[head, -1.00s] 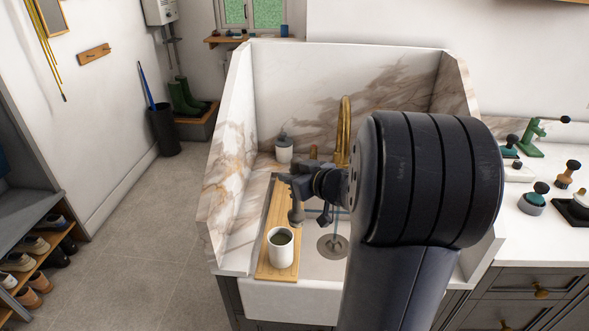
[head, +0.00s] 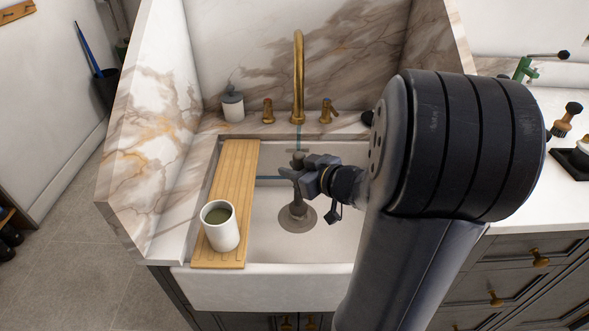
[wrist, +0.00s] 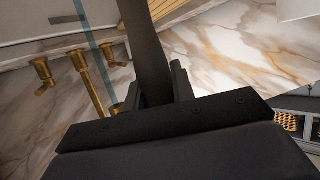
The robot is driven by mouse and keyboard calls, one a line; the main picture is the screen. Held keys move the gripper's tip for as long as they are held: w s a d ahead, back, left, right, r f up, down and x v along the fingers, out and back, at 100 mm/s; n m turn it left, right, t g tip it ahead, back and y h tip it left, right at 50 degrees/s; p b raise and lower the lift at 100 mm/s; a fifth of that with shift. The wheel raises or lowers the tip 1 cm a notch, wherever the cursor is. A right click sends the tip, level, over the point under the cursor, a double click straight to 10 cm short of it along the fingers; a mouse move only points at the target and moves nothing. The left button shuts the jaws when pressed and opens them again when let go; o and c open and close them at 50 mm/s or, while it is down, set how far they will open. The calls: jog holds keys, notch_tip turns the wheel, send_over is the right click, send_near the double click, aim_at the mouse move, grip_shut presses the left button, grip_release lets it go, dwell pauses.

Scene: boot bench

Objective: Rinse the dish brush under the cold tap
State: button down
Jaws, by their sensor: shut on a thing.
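My gripper (head: 304,172) is over the sink basin (head: 265,215), shut on a dark brush-like thing, taken to be the dish brush (head: 297,207). Its head hangs down above or in front of the drain. In the wrist view the dark brush handle (wrist: 147,45) rises between the jaws. The brass tap spout (head: 298,75) stands behind the gripper, with a left handle (head: 268,110) and a right handle (head: 328,111). A thin bluish streak (wrist: 92,35) by the tap looks like running water. I cannot tell whether it touches the brush.
A wooden board (head: 234,165) lies along the basin's left side. A white cup (head: 220,228) with greenish contents stands on its near end. A lidded grey-white bottle (head: 232,106) stands at the back left. Marble panels wall the sink; the counter (head: 520,185) is to the right.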

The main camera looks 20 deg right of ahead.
jog(key=w+d+f, duration=0.1)
jog(key=w+d, duration=0.1)
jog(key=w, duration=0.4)
jog(key=w+d+f, duration=0.1)
jog(key=w+d, duration=0.2)
jog(key=w, duration=0.3)
jog(key=shift+f+b, duration=0.3)
jog(key=shift+b, duration=0.1)
jog(key=shift+d, duration=0.1)
jog(key=shift+s+d, duration=0.1)
dwell(0.4)
jog(key=shift+s+d+p, duration=0.2)
jog(key=shift+d+p, duration=0.25)
jog(key=shift+p, duration=0.1)
jog(key=shift+a, duration=0.1)
